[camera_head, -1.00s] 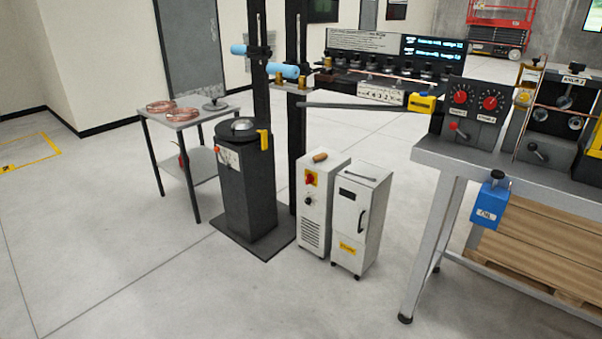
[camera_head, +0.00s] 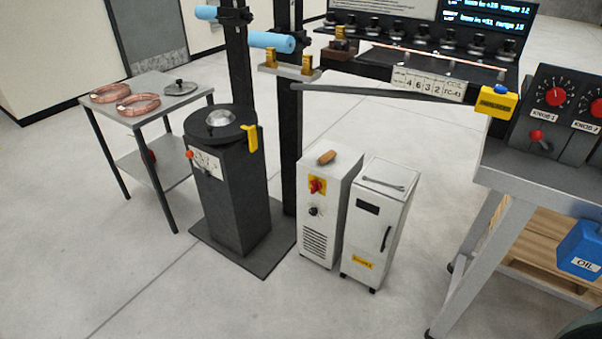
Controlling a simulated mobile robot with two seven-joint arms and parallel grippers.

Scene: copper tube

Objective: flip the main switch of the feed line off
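A red rotary switch on a yellow plate (camera_head: 317,186) sits on the upper front of the narrow white cabinet with dark vents (camera_head: 318,232). It looks like the main switch, but no label on it is readable, and its on or off position cannot be told. A black knob (camera_head: 314,211) is just below it. A small red-tipped lever (camera_head: 189,154) is on the black pedestal (camera_head: 236,205) to the left. Neither of my grippers is in view.
A second white cabinet (camera_head: 378,235) stands close to the right. A side table with copper coils (camera_head: 138,103) is at left. The floor in front of the cabinets is clear.

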